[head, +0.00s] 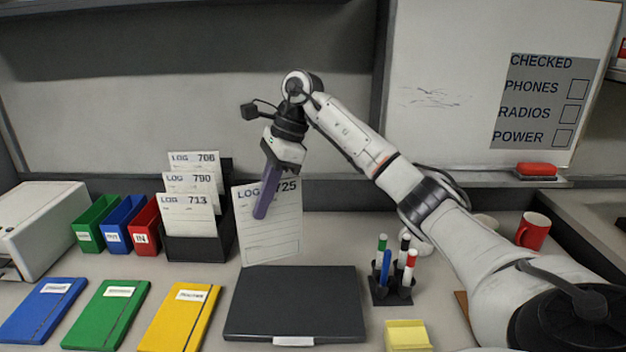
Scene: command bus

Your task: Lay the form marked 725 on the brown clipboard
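The form marked 725 (280,228) is a white sheet headed LOG, hanging upright and slightly tilted beside the black rack. My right gripper (266,196) points down with its purple finger across the form's upper part, covering part of the heading. It appears shut on the form; the far finger is hidden. The form's lower edge is close to the back of the dark closed laptop. A small brown edge (464,306) shows beside my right arm at the right; it may be the brown clipboard, mostly hidden behind the arm. My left gripper is out of view.
A black rack (196,248) holds forms 706, 790 and 713. The laptop (295,303) lies front centre, with a pen holder (391,292) and yellow notes (407,335) to its right. Coloured binders lie at left. A red mug (533,231) stands back right.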

